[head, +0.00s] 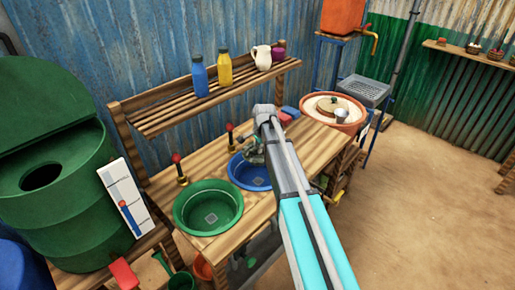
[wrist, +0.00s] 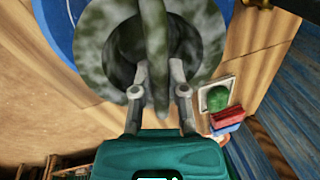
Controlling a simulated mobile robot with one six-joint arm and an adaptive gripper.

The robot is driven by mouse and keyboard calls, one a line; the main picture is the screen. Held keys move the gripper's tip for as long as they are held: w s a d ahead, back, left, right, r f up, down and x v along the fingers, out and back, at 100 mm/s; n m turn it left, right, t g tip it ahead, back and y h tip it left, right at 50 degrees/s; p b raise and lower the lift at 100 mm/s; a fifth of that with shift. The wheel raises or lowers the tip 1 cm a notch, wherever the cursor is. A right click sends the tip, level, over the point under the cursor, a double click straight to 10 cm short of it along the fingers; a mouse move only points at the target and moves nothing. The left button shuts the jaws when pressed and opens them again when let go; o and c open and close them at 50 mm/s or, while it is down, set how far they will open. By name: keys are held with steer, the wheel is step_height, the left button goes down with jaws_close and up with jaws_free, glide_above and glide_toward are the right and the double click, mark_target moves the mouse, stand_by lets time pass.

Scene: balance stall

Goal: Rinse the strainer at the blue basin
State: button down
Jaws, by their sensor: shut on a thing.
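The strainer (wrist: 105,40) is a round, mottled grey-green thing with a dark hollow, at the top middle of the wrist view. My gripper (wrist: 160,95) is shut on it, with one finger on each side of its narrow part. In the head view the strainer (head: 254,156) is small and partly hidden by my arm. The blue basin (head: 238,181) is set in the wooden counter, with the strainer over or beside its far edge; I cannot tell whether they touch. The basin's blue rim (wrist: 55,30) also shows at the wrist view's upper left.
A green basin (head: 208,222) sits left of the blue one. Red-knobbed taps (head: 180,166) stand behind the basins. A shelf (head: 222,90) with bottles runs above. An orange tub (head: 342,121) is at the far end. A green block (wrist: 217,97) lies on a white dish.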

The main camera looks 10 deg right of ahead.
steer(key=shift+f+b, duration=7.25)
steer(key=shift+f, duration=0.25)
steer(key=shift+r, duration=0.15)
steer(key=shift+r+p, duration=7.75)
steer(key=shift+p, duration=0.2)
